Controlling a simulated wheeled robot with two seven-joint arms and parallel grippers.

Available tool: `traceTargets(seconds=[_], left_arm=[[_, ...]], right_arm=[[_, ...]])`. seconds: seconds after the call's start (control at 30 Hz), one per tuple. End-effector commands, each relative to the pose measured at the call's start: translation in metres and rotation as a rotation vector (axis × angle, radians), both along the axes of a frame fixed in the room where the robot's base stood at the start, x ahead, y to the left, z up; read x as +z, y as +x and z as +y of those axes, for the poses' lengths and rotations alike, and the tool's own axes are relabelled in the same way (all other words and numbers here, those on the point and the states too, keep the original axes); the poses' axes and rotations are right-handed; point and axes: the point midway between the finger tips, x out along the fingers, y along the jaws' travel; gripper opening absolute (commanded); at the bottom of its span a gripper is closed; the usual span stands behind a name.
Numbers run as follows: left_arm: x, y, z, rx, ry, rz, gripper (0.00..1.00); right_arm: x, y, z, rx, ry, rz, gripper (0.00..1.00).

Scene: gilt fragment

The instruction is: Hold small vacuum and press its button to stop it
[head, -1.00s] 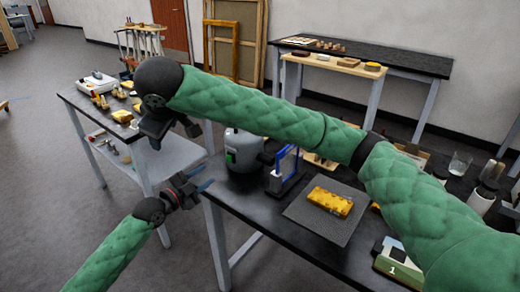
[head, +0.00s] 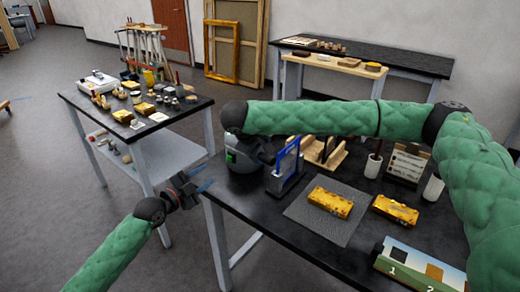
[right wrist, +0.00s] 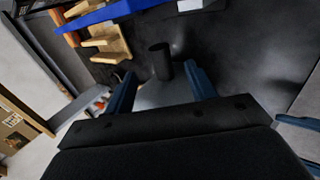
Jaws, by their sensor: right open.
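The small vacuum (head: 243,164) is a grey rounded canister with a green patch, standing at the left end of the black table. My right gripper (right wrist: 159,72) is over its top, and its dark body hides part of the vacuum in the head view. In the right wrist view, its blue fingers are spread apart, with the grey canister (right wrist: 165,95) and a dark upright stub (right wrist: 160,60) showing between them. I cannot tell whether they touch it. My left gripper (head: 204,180) is open and empty, left of the table corner, apart from the vacuum. I cannot make out a button.
A blue-framed stand (head: 286,168) is close to the vacuum's right. A grey mat (head: 300,212) holds a gilt fragment (head: 330,202); another gilt piece (head: 395,210) lies to the right. A wooden rack (head: 325,153), cups and a numbered board (head: 420,268) also crowd the table.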

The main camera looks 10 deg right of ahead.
Motion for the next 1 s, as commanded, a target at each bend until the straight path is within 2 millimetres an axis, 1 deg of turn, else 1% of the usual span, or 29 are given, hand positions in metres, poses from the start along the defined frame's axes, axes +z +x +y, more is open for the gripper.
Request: traceTargets(seconds=[0.3, 0.43, 0.63, 0.9, 0.97, 1.0], left_arm=[[0.000, 0.000, 0.000, 0.000, 0.000, 0.000, 0.36], [0.000, 0.000, 0.000, 0.000, 0.000, 0.000, 0.36], [0.000, 0.000, 0.000, 0.000, 0.000, 0.000, 0.36], [0.000, 0.000, 0.000, 0.000, 0.000, 0.000, 0.36], [0.000, 0.000, 0.000, 0.000, 0.000, 0.000, 0.36], [0.000, 0.000, 0.000, 0.000, 0.000, 0.000, 0.36]], right_arm=[[-0.036, 0.015, -0.019, -0.001, -0.001, 0.000, 0.56], [-0.047, 0.020, -0.024, 0.000, -0.001, -0.001, 0.56], [-0.056, 0.024, -0.028, 0.001, 0.001, -0.001, 0.56], [-0.057, 0.024, -0.029, 0.001, 0.000, 0.000, 0.56], [-0.056, 0.024, -0.029, 0.001, 0.000, 0.000, 0.44], [-0.056, 0.024, -0.029, 0.001, 0.000, 0.000, 0.36]])
